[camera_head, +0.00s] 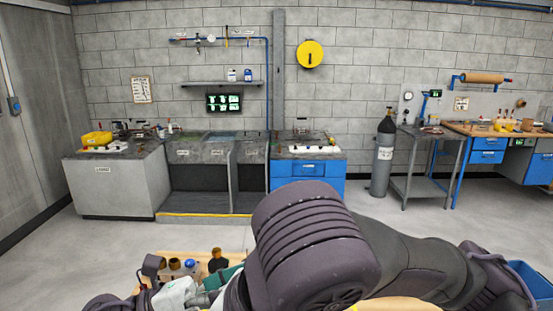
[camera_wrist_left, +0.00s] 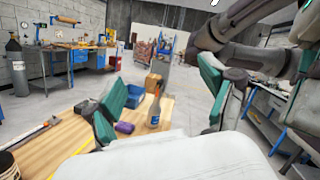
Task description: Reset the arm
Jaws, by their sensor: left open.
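My left gripper (camera_wrist_left: 160,105) is open in the left wrist view, its green-padded fingers spread above the wooden tabletop (camera_wrist_left: 70,145). I see nothing held between them. In the head view, a pale housing with a green pad (camera_head: 222,278) shows low in the picture, partly hidden by a large dark arm link of mine. In the left wrist view, another dark arm of mine comes in from the upper right. A pale part with green (camera_wrist_left: 305,112) shows at the right edge, cut off, and its jaws cannot be made out. No copper tube is clearly identifiable.
A spray bottle (camera_wrist_left: 155,112), a purple object (camera_wrist_left: 124,127), a blue bin (camera_wrist_left: 135,97) and a brown box (camera_wrist_left: 152,83) are on or near the table. A long rod (camera_wrist_left: 32,134) lies at left. Open floor (camera_head: 225,237) lies before the wall benches.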

